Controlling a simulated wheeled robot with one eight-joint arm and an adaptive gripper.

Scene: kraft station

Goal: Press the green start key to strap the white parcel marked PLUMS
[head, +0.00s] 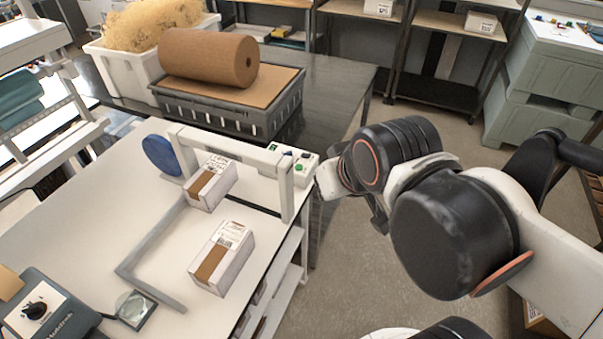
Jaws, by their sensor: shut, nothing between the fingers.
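A strapping machine with a pale arch (230,150) stands on the white table. The green start key (302,169) is on the control box at the arch's right end. One white parcel (211,183) with a brown band sits at the arch. A second white parcel (222,259) with a brown band lies nearer on the table. The print on both labels is too small to read, so I cannot tell which is marked PLUMS. My gripper (379,222) is shut and empty, right of the control box and apart from the key, mostly hidden by my arm.
A grey guide rail (150,270) bends around the parcels' left side. A blue strap reel (161,155) is behind it. A dark crate (255,115) with a brown paper roll (208,58) stands on the back table. Open floor (345,265) lies right of the table.

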